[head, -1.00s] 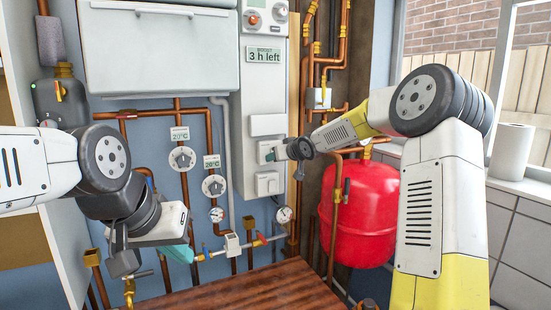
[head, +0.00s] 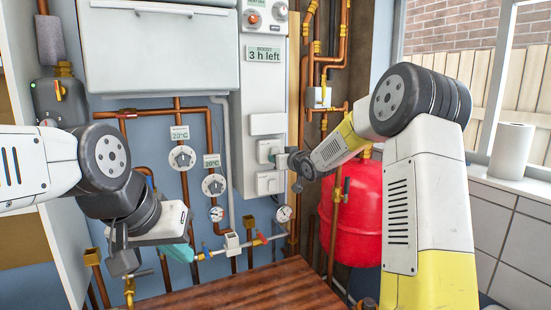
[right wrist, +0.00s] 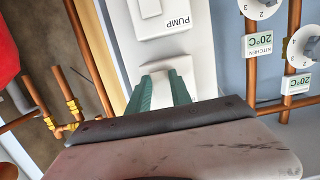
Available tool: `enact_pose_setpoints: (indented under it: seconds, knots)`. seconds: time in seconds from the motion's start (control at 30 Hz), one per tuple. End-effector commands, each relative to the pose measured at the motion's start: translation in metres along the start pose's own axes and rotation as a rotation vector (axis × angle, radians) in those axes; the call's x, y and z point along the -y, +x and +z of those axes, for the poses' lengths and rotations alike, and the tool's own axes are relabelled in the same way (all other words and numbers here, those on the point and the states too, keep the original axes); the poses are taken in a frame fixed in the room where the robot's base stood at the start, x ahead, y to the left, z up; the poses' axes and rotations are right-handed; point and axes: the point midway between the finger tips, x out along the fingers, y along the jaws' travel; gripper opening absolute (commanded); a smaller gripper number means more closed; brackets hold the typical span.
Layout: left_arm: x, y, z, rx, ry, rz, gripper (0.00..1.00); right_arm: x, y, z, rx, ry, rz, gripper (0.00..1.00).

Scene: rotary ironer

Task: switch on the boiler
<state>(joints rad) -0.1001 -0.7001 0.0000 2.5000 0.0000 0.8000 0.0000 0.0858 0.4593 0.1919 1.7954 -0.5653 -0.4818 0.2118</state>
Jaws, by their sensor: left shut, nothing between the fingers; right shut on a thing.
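The white boiler (head: 160,50) hangs on the blue wall, with a tall white control panel (head: 262,85) at its right. Three white switch plates run down the panel: the top one (head: 267,124), the middle one (head: 266,150) and the lowest one (head: 269,183). My right gripper (head: 281,160) is at the middle plate. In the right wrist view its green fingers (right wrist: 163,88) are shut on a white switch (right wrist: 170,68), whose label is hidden. The neighbouring plate reads PUMP (right wrist: 177,20). My left gripper (head: 181,252) is shut and empty, low at the left near the pipes.
Two dials marked 20°C (head: 182,157) sit left of the panel among copper pipes. A red tank (head: 355,215) stands right, behind my right arm. A wooden top (head: 235,290) lies below.

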Motion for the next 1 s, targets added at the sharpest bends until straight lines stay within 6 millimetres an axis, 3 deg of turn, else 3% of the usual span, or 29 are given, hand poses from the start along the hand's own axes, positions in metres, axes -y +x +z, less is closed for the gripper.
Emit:
enact_pose_setpoints:
  seconds: [0.43, 0.47, 0.53, 0.87, 1.0]
  knots:
    - [0.000, 0.000, 0.000, 0.000, 0.000, 0.000, 0.00, 0.001, 0.000, 0.003, -0.035, -0.001, 0.002, 0.00]
    - [0.000, 0.000, 0.000, 0.000, 0.000, 0.000, 0.00, 0.001, 0.000, 0.003, -0.035, -0.001, 0.002, 0.31]
    - [0.000, 0.000, 0.000, 0.000, 0.000, 0.000, 0.00, 0.001, 0.000, 0.002, -0.035, -0.001, 0.002, 0.45]
    - [0.000, 0.000, 0.000, 0.000, 0.000, 0.000, 0.00, 0.000, -0.001, 0.001, -0.037, -0.001, 0.004, 0.47]
    - [0.000, 0.000, 0.000, 0.000, 0.000, 0.000, 0.00, -0.001, -0.014, 0.001, -0.036, -0.001, 0.004, 0.47]
